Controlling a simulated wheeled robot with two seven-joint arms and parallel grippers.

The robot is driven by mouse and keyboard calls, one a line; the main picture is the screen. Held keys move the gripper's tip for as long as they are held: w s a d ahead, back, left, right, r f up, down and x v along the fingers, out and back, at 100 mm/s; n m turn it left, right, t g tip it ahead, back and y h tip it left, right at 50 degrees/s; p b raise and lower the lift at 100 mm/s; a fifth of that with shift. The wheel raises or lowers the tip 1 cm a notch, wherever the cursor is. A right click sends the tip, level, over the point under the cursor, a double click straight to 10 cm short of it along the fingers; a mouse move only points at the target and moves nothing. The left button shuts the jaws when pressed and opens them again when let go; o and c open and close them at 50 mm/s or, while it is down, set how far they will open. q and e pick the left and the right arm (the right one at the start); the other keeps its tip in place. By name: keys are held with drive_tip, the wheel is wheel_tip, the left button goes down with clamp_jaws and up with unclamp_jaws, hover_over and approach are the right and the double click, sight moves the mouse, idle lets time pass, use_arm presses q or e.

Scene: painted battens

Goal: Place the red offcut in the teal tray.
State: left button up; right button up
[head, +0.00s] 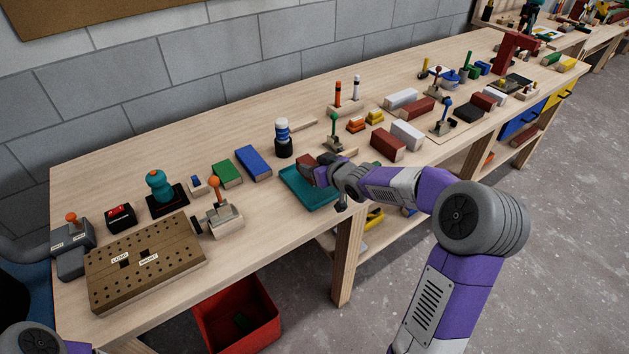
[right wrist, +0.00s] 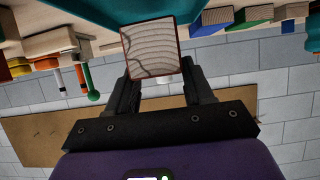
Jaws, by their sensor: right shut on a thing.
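The red offcut (right wrist: 150,50) shows its pale end grain and thin red edges in the right wrist view. It is between the fingers of my right gripper (right wrist: 152,84), which is shut on it. In the head view the right gripper (head: 322,172) is over the back right part of the teal tray (head: 305,194), and the offcut is mostly hidden by it. The tray also shows at the top of the right wrist view (right wrist: 105,10), right by the offcut. I cannot tell whether the offcut touches the tray.
A blue block (head: 253,162), a green block (head: 227,173) and a dark bottle with a blue and white top (head: 283,138) stand behind the tray. The table's front edge is close to the tray.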

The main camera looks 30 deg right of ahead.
drive_tip(key=shift+f+b, duration=1.05)
drive_tip(key=shift+f, duration=0.65)
drive_tip(key=shift+f, duration=0.2)
drive_tip(key=o, duration=1.1)
drive_tip(key=shift+c, duration=0.2)
drive_tip(key=shift+r, duration=0.2)
